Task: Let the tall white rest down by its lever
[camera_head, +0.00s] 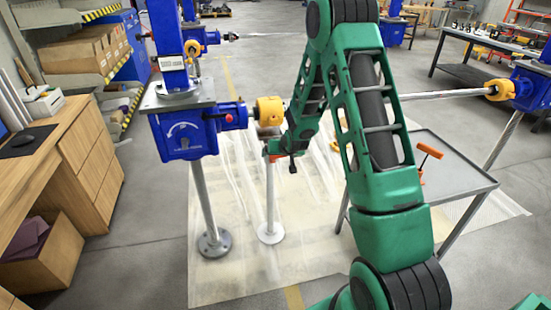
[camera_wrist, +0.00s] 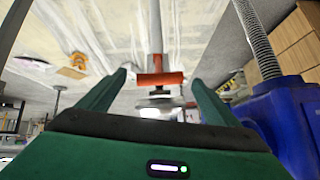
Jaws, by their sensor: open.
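The tall white rest (camera_head: 270,205) stands upright on a round white foot on the floor sheeting, just right of the blue screw jack's grey leg. Its upper end is partly hidden behind my arm and the yellow coupling. In the wrist view its pale post (camera_wrist: 155,35) runs from the top edge to an orange-red lever collar (camera_wrist: 158,79), with a round pale pad beyond it. My gripper (camera_head: 285,150) is at the height of the rest's upper part. In the wrist view my gripper (camera_wrist: 157,88) is open, its green fingers either side of the collar; I cannot tell whether they touch it.
The blue screw jack (camera_head: 185,135) with its yellow coupling (camera_head: 269,111) stands close left of my gripper; its blue housing (camera_wrist: 280,120) fills the wrist view's right. A grey metal table (camera_head: 450,175) and an orange handle (camera_head: 428,152) are at right. A wooden desk (camera_head: 75,150) is at left.

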